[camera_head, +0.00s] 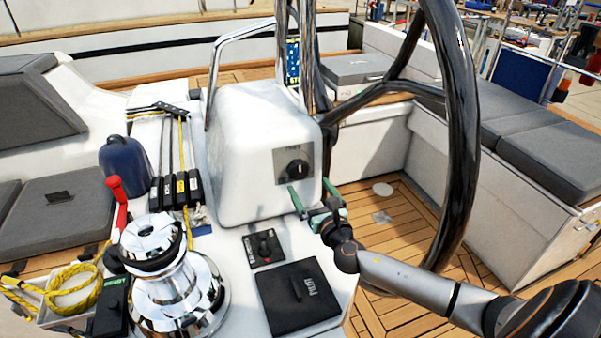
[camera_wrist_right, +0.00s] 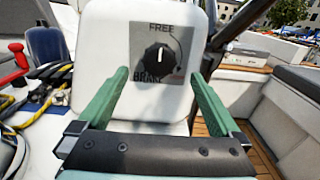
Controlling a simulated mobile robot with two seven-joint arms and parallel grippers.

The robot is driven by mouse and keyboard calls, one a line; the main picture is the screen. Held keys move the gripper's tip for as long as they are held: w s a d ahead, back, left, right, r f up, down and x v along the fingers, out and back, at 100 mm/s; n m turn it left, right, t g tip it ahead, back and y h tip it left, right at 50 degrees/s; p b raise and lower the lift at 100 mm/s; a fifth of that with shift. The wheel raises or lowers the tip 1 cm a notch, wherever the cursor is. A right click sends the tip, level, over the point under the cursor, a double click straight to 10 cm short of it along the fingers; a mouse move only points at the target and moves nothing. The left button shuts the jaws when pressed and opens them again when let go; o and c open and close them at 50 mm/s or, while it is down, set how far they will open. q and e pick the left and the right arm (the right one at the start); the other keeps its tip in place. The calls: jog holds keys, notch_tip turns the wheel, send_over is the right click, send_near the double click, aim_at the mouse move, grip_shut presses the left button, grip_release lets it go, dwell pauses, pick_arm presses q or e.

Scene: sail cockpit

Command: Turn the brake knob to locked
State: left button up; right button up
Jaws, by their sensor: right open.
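The brake knob (camera_head: 297,168) is a round black dial on a grey plate (camera_head: 281,166) on the white pedestal (camera_head: 240,120). In the right wrist view the knob (camera_wrist_right: 158,58) has a white pointer line standing nearly upright, toward the word FREE (camera_wrist_right: 161,29). My right gripper (camera_head: 314,193) is open, with green fingers apart, just below and in front of the knob. In the wrist view its fingers (camera_wrist_right: 150,90) stand on either side of the plate, not touching the knob. My left gripper is not in view.
The dark steering wheel (camera_head: 460,130) rises right of the pedestal, close to my right arm. A chrome winch (camera_head: 170,280) with a red handle (camera_head: 117,190), a small black control panel (camera_head: 263,248) and a black hatch (camera_head: 298,298) lie below. A blue jug (camera_head: 125,165) stands left.

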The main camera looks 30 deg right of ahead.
aim_at(300, 172)
jog(key=x, duration=0.7)
jog(key=shift+w+b, duration=0.3)
jog(key=shift+b, duration=0.05)
jog(key=shift+c, duration=0.2)
jog(key=c, duration=1.3)
